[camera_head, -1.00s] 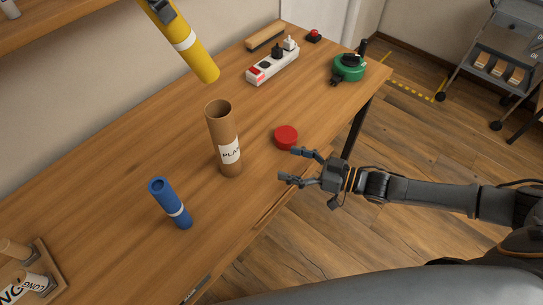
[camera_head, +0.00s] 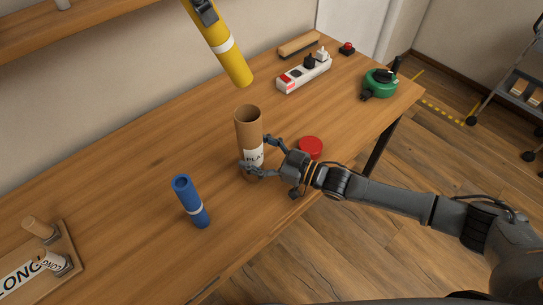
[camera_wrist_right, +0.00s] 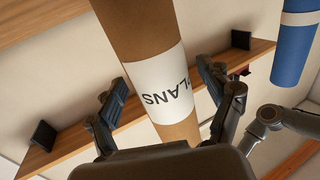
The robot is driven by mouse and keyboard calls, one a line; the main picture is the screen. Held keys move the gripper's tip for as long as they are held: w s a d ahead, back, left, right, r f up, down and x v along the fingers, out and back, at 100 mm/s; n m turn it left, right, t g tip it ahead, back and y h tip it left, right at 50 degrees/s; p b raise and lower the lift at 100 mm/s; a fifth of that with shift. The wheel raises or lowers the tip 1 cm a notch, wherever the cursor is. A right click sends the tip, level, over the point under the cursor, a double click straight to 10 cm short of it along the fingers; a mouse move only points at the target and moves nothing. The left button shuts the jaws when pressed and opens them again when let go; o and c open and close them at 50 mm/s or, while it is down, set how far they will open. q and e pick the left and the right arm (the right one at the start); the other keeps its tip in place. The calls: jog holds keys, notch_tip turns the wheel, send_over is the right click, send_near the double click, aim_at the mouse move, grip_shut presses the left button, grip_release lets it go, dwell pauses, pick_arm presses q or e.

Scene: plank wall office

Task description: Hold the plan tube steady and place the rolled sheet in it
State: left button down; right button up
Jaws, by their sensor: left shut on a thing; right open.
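The plan tube (camera_head: 249,130) is an open-topped brown cardboard tube with a white label, standing upright on the desk; it also fills the middle of the right wrist view (camera_wrist_right: 165,90). My right gripper (camera_head: 257,155) is open, with its fingers on either side of the tube's label; contact cannot be told. The yellow rolled sheet (camera_head: 230,60) has a white band and hangs tilted, its lower end apparently above and behind the tube's mouth. My left gripper (camera_head: 204,12) is shut on its upper part at the picture's top edge; most of that gripper is out of view.
A blue tube (camera_head: 191,202) stands left of the plan tube. A red cap (camera_head: 311,147) lies right of it. A power strip (camera_head: 304,74), green reel (camera_head: 380,84) and red button (camera_head: 347,49) are farther back. A labelled holder (camera_head: 66,245) sits at lower left. The desk between is bare.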

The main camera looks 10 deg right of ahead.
jog(key=shift+w+a, duration=0.35)
jog(key=shift+a, duration=0.2)
jog(key=c, duration=1.3)
pick_arm(q)
notch_tip(320, 180, down, 10)
jog(key=c, duration=0.8)
grip_release()
jog(key=shift+f, duration=0.15)
jog(key=v, duration=1.2)
